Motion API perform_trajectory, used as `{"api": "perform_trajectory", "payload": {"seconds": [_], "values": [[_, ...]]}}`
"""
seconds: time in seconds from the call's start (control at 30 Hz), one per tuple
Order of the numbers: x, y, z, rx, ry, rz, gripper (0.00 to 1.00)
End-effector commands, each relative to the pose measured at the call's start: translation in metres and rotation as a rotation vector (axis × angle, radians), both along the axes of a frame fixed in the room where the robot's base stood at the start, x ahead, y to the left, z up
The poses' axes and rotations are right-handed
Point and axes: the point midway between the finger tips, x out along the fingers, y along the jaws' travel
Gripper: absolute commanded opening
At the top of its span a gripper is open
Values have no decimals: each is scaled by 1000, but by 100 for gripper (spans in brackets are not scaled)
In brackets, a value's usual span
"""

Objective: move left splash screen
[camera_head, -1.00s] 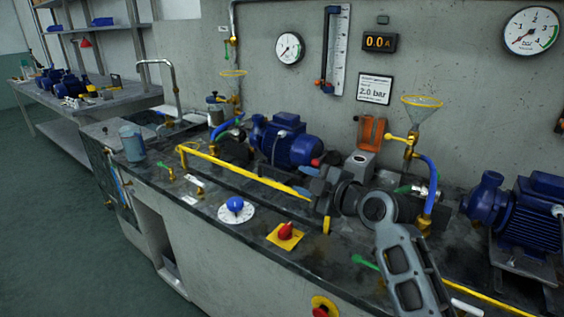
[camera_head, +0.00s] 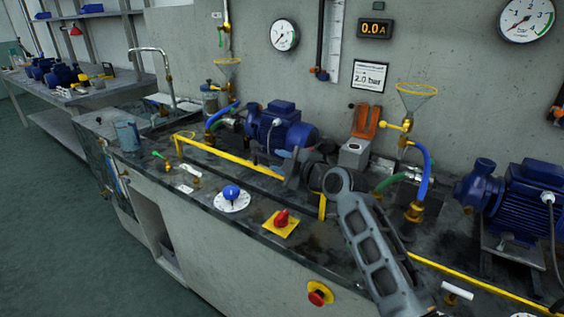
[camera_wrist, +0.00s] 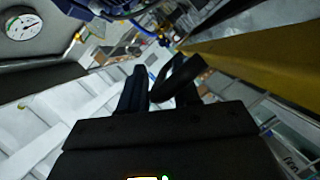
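The left splash screen (camera_head: 236,159) shows as a yellow-edged frame standing along the front of the bench, with a yellow post (camera_head: 322,207) at its right end. I cannot make out its pane clearly. My gripper (camera_head: 290,165) is at the right part of its top bar, and my arm hides part of the frame there. In the wrist view the yellow bar (camera_wrist: 255,60) runs large across the upper right, beside the right finger. My gripper's two dark fingers (camera_wrist: 160,82) stand apart, with no held object clearly between them.
A blue pump (camera_head: 280,125) stands behind the screen. A blue knob (camera_head: 232,193), a red switch (camera_head: 281,220) and a red stop button (camera_head: 319,294) lie in front. A second yellow bar (camera_head: 480,284) runs at right. A cup (camera_head: 127,135) stands at left.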

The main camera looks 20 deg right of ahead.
Motion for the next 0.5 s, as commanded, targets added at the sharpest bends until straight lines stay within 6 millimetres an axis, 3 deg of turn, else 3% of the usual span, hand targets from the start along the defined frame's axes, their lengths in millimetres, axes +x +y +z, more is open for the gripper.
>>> {"api": "perform_trajectory", "payload": {"seconds": [0.3, 0.5], "values": [[0, 0, 0, 0, 0, 0, 1], [0, 0, 0, 1, 0, 0, 0]]}}
